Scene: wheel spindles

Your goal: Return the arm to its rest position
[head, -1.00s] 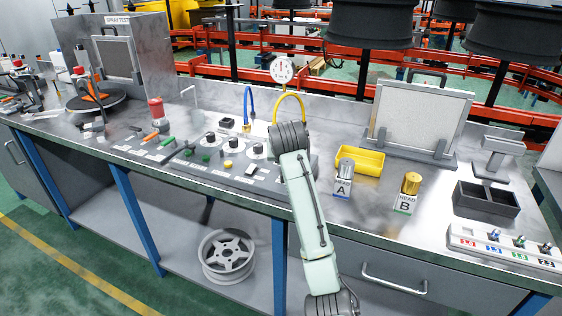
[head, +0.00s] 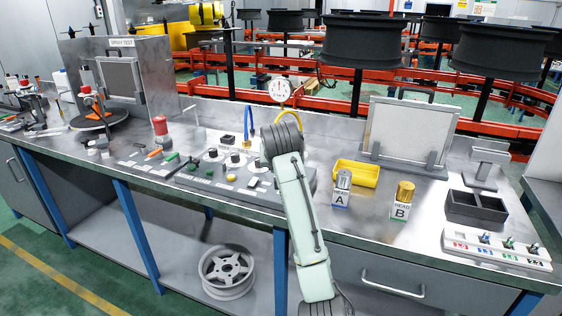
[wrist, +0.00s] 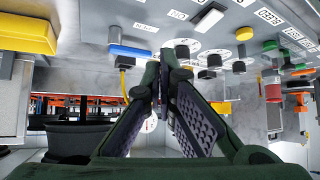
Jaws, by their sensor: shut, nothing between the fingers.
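My arm shows in the head view as a pale green link rising from the bottom edge to a dark grey ribbed joint in front of the bench's control panel (head: 225,180). My gripper is hidden behind that joint in the head view. In the wrist view my gripper (wrist: 167,62) has its two dark green fingers with grey ribbed pads meeting at the tips. It is shut and empty. The picture there is upside down, with the panel's knobs and labels along the top, beyond the fingertips.
A wheel rim (head: 228,272) lies on the lower shelf.

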